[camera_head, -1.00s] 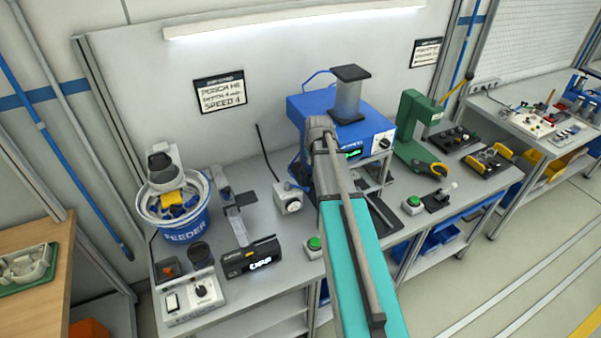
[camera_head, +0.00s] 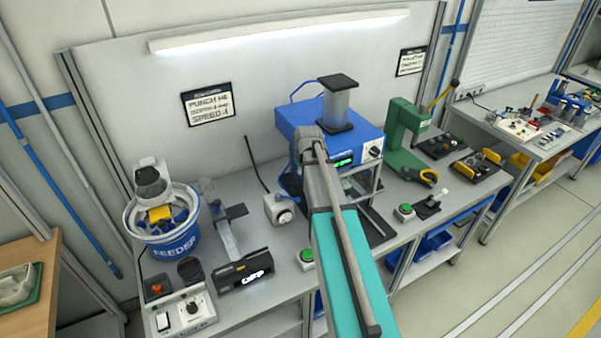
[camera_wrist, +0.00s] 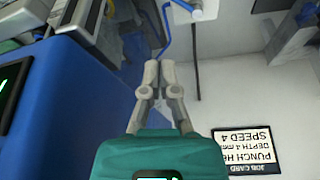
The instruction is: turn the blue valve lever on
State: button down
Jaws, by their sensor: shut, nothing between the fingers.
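In the wrist view, my gripper (camera_wrist: 159,68) is shut and empty, its two fingers close together in front of the pale wall. A small blue part (camera_wrist: 196,14) shows at the top edge beside a white body; it may be the blue valve lever, but it is cut off and I cannot tell its position. The gripper is apart from it. In the head view I cannot make out the lever, and my arm hides the gripper. The blue press (camera_head: 286,122) stands at my arm's end; its blue side (camera_wrist: 60,110) fills the wrist view's left.
A white box with a dial (camera_head: 279,209) stands left of my arm. A blue feeder bowl (camera_head: 174,246) is at the left. A green press (camera_head: 399,140) stands to the right. A job card (camera_head: 208,104) hangs on the back panel. The floor at the right is clear.

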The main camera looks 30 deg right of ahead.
aim_at(288, 198)
jog(key=b+x, duration=1.6)
jog(key=x, duration=0.2)
jog(key=shift+f+b, duration=0.15)
jog(key=shift+b, duration=0.2)
dwell(0.4)
jog(key=shift+s+d, duration=0.15)
jog(key=shift+d, duration=0.1)
dwell(0.5)
